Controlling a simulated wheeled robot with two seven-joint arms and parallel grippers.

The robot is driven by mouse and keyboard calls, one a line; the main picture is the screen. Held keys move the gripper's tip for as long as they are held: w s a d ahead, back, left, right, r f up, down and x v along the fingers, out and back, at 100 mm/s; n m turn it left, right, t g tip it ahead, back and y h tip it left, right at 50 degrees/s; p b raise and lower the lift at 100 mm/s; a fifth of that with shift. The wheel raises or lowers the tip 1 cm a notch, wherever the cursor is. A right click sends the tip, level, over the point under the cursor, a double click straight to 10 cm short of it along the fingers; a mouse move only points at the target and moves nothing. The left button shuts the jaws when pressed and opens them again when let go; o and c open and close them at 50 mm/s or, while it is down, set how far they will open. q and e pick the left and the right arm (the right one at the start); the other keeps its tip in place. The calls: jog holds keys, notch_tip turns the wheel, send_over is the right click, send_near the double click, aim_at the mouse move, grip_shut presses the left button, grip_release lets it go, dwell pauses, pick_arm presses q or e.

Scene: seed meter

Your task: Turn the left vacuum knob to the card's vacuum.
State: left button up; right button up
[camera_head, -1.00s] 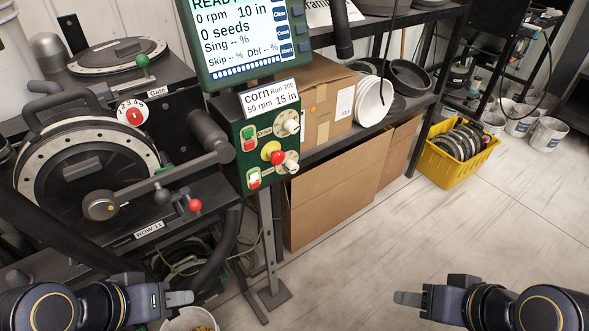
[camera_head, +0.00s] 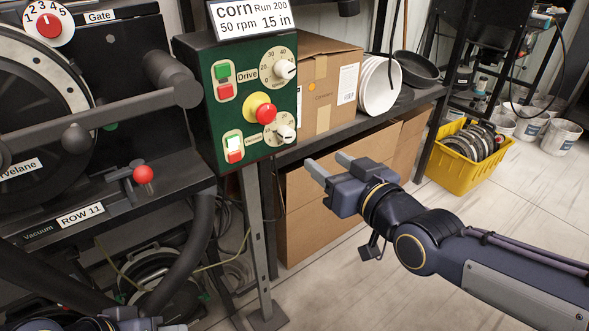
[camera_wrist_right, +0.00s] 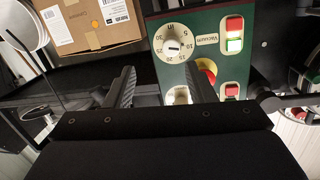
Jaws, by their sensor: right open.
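The vacuum knob (camera_head: 286,132) is white, on a round cream dial low on the green control box (camera_head: 270,155). In the right wrist view the vacuum knob (camera_wrist_right: 172,46) faces me upside down; its setting is too small to read surely. The card (camera_head: 255,17) above reads corn, Run 200, 50 rpm, 15 in. My right gripper (camera_head: 330,163) is open and empty, apart from the box, below and right of the knob. Its fingers (camera_wrist_right: 161,90) also show in the wrist view, below the dial. My left gripper (camera_head: 172,328) is mostly cut off at the bottom edge.
The drive knob (camera_head: 284,69) is above the vacuum knob, with a red stop button (camera_head: 265,113) between. Green and red switches (camera_head: 234,147) are to the left. A cardboard box (camera_head: 322,85) stands close right of the control box. A red-tipped lever (camera_head: 143,174) is at left.

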aim_at(290, 137)
jog(key=shift+n+t+y, duration=0.3)
jog(key=shift+t+y, duration=0.1)
jog(key=shift+y, duration=0.1)
jog(key=x, duration=0.6)
jog(key=a+x, duration=0.1)
jog(key=x, duration=0.3)
jog(key=shift+s+r+b, duration=0.1)
jog(key=shift+s+b, duration=0.2)
jog(key=shift+s, duration=0.1)
jog(key=shift+c, duration=0.2)
jog(key=c, duration=0.9)
